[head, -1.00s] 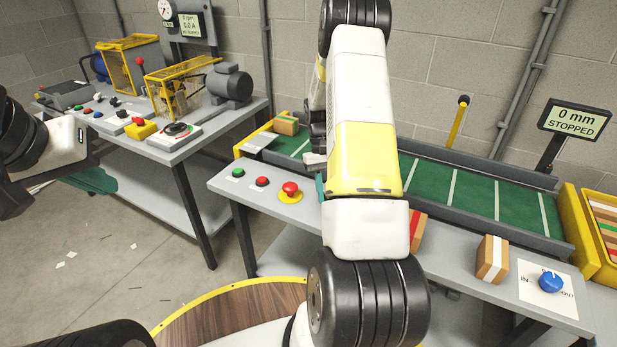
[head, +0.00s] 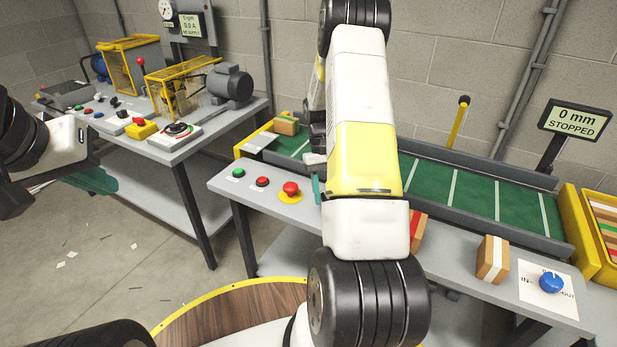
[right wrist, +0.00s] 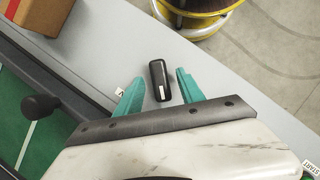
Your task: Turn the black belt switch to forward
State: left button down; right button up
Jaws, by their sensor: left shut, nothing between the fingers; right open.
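The black belt switch (right wrist: 158,80) shows in the right wrist view as a dark elongated knob with a white mark near one end, on the grey bench top. My right gripper (right wrist: 159,75) is open, with one teal finger on each side of the knob. Both fingers look apart from the knob; their height over it cannot be told. In the head view my right arm hides the switch, and only a sliver of a teal finger (head: 317,190) shows. My left gripper (head: 95,180) is shut and empty at the far left, above the floor.
The bench carries green (head: 238,173), red (head: 262,181) and red mushroom (head: 291,188) buttons, a striped box (head: 492,259) and a blue knob (head: 551,282). Behind lies the green belt (head: 470,195); its display (head: 575,122) reads "0 mm STOPPED". A second bench (head: 180,150) stands left.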

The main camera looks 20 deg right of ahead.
jog(key=v, duration=0.7)
jog(key=shift+r, duration=0.4)
jog(key=shift+w, duration=0.15)
